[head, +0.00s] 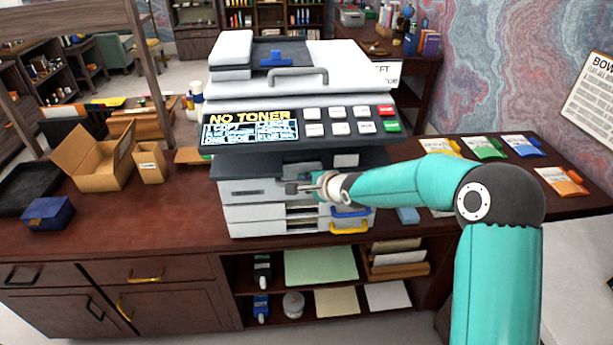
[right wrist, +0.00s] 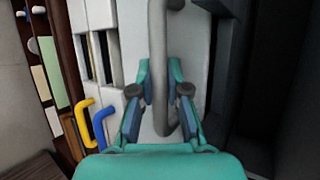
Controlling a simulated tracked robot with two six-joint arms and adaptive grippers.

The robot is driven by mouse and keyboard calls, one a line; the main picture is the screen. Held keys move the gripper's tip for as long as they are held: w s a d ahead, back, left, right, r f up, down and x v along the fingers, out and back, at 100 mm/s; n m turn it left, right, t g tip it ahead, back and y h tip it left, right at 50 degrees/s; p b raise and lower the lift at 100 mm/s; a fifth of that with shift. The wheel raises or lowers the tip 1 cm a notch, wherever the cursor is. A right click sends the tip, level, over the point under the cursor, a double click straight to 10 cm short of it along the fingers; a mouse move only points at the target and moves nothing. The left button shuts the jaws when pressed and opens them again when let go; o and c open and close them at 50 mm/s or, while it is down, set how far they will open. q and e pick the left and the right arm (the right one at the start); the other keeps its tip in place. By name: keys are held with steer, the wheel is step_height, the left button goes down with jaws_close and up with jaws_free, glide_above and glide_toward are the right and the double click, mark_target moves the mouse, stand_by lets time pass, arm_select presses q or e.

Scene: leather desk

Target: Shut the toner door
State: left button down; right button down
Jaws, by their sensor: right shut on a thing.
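The white copier (head: 222,200) stands on the desk, and its screen (head: 250,128) reads NO TONER. A white front panel (head: 240,188), which looks like the toner door, sits below the dark band under the controls. It also shows in the right wrist view (right wrist: 185,50). I cannot tell how far it stands open. My right gripper (head: 308,188) is at this panel, shut on its grey bar handle (right wrist: 158,65); the bar passes between the fingers (right wrist: 162,92). The arm hides the panel's right part. My left gripper is out of view.
Below the panel are white drawers with a blue handle (head: 350,212) and a yellow handle (head: 348,228). Coloured packets (head: 484,147) lie on the right side of the desk. Open cardboard boxes (head: 95,160) and a blue box (head: 48,213) stand at left. The desktop front left is clear.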

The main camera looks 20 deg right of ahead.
steer(key=shift+a, duration=0.15)
steer(key=c, duration=1.4)
jaws_free()
steer(key=shift+w, duration=0.15)
steer(key=shift+s+r, duration=0.1)
steer(key=shift+s, duration=0.2)
steer(key=v, duration=1.1)
steer(key=shift+s, duration=0.15)
